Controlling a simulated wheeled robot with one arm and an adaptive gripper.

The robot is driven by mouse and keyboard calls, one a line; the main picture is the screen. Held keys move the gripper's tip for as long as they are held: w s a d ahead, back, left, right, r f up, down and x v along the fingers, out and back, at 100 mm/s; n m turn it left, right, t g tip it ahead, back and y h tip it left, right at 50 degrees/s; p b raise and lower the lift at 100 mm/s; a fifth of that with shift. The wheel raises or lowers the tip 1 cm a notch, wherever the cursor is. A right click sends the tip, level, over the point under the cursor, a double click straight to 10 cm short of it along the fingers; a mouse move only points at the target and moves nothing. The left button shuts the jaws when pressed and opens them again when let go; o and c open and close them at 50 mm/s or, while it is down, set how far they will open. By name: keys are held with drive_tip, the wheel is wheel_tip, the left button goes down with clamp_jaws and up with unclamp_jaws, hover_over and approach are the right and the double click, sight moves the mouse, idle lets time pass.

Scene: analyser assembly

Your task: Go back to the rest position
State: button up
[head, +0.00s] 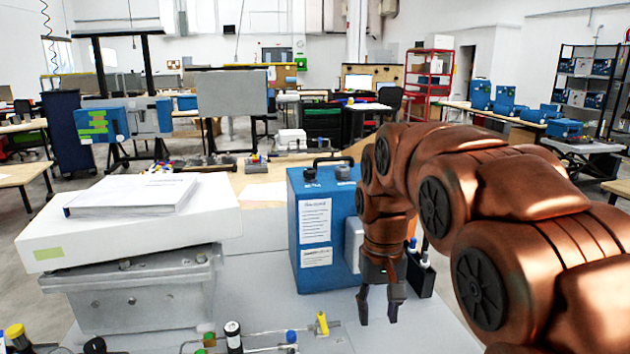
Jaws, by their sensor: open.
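My gripper (379,306) hangs at the end of my copper-coloured arm, fingers pointing down, above the white table (270,295). Its two dark fingers are apart with nothing between them. It is in front of the right part of a blue analyser box (309,275) with white labels and a black handle. My arm reaches in from the right and hides the box's right side.
A grey metal case (140,300) on the left carries a white box (220,215) and a stack of papers (130,195). Small fittings, including a yellow one (322,323), lie at the front edge. A black holder (421,277) stands right of my gripper.

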drive_tip(key=s+d+f+p, duration=0.1)
drive_tip(key=s+d, duration=0.1)
drive_tip(key=s, duration=0.7)
drive_tip(key=s+d+f+p, duration=0.1)
drive_tip(key=s+d+f, duration=0.1)
drive_tip(key=s, duration=0.7)
drive_tip(key=s+d+f+g+p, duration=0.1)
drive_tip(key=s+d+p, duration=0.1)
drive_tip(key=s, duration=0.7)
drive_tip(key=shift+s+d+f+m, duration=0.3)
drive_tip(key=shift+d+m, duration=0.1)
